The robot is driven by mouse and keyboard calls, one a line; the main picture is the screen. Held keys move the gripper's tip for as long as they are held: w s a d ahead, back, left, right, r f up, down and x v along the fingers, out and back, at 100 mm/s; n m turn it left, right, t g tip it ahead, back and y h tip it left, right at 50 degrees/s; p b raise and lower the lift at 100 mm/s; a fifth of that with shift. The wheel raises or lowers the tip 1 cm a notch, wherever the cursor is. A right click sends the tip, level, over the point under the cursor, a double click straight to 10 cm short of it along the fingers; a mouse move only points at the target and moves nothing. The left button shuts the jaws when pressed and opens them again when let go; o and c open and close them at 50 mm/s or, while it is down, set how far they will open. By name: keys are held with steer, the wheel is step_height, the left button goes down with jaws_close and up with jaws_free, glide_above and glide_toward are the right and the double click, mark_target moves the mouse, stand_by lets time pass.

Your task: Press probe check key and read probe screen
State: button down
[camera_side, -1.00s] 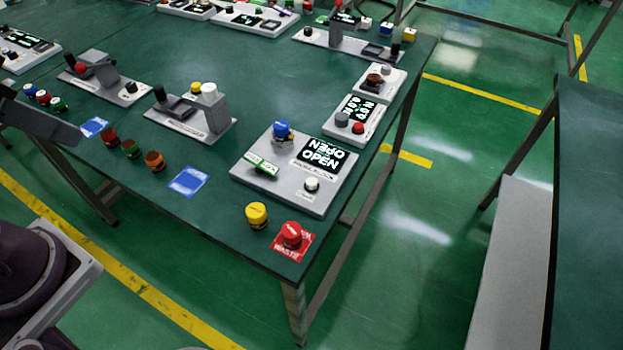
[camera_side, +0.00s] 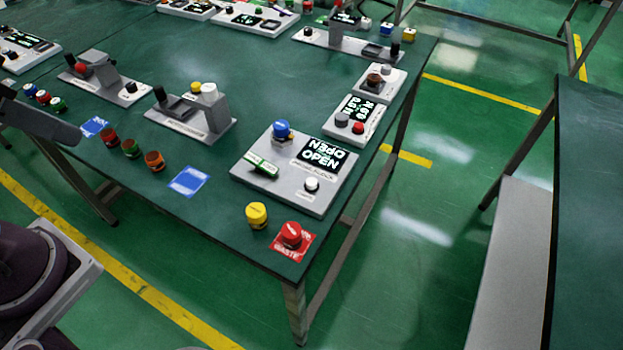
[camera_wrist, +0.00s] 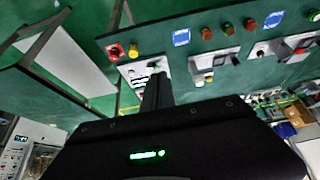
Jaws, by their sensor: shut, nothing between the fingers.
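A grey panel (camera_side: 255,186) sits at the near right corner of the green table. Its black screen (camera_side: 321,155) shows two rows of bright text that look like OPEN. A white round key (camera_side: 312,185) stands below the screen, its small label unreadable. My gripper (camera_wrist: 157,80) is shut and empty in the wrist view. Its dark fingers hide part of the panel (camera_wrist: 135,73). I cannot tell their distance from the key. The fingertips do not show in the side view.
A blue card (camera_side: 188,181) and several coloured caps line the front edge. A grey lever device (camera_side: 216,122) stands left of the panel. Smaller panels (camera_side: 346,130) line the right edge.

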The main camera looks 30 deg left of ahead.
stand_by(0.3)
steer(key=m+t+h, duration=0.3)
steer(key=m+h, duration=0.1)
steer(key=m, duration=1)
glide_above(307, 184)
step_height(307, 184, down, 18)
steer(key=f, duration=0.1)
steer(key=shift+w+r, duration=0.1)
steer(key=shift+r, duration=0.15)
steer(key=shift+f, duration=0.1)
steer(key=shift+f, duration=4.3)
steer(key=shift+f, duration=0.1)
